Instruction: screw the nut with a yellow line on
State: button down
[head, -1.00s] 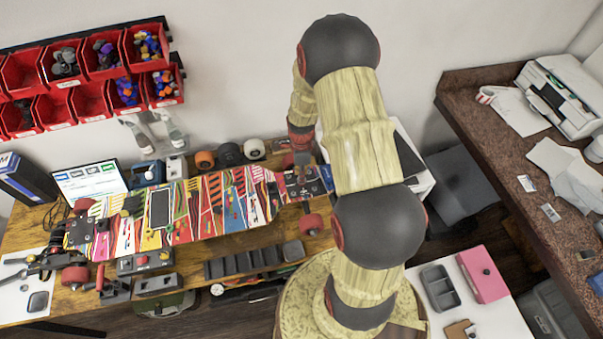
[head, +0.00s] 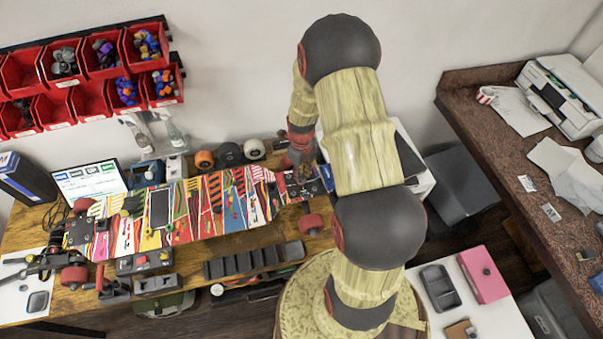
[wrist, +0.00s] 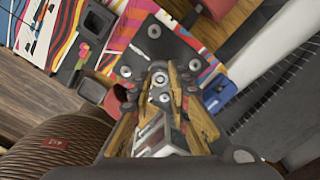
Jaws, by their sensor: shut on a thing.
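The patterned skateboard deck (head: 221,203) lies on the workbench. A dark truck plate with several bolts or nuts sits at its right end and shows in the wrist view (wrist: 183,48). My gripper (wrist: 162,73) points down at this plate, its yellowish fingers close together around a small round metal nut (wrist: 160,79). In the head view my gripper (head: 301,163) is over the right end of the board. The fingers partly hide the nut. I cannot make out a yellow line on it, nor how it sits on its bolt.
Red bins (head: 145,45) hang on the wall at the upper left. Several wheels (head: 229,154) stand behind the board. A dark compartment tray (head: 243,263) lies along the bench's front edge. A pink box (head: 484,272) stands on the white table at the right.

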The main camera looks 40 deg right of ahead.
jog(key=m, duration=0.3)
jog(key=c, duration=1.6)
grip_release()
jog(key=shift+c, duration=0.4)
jog(key=shift+c, duration=1.4)
jog(key=n, duration=0.5)
jog(key=shift+n, duration=0.4)
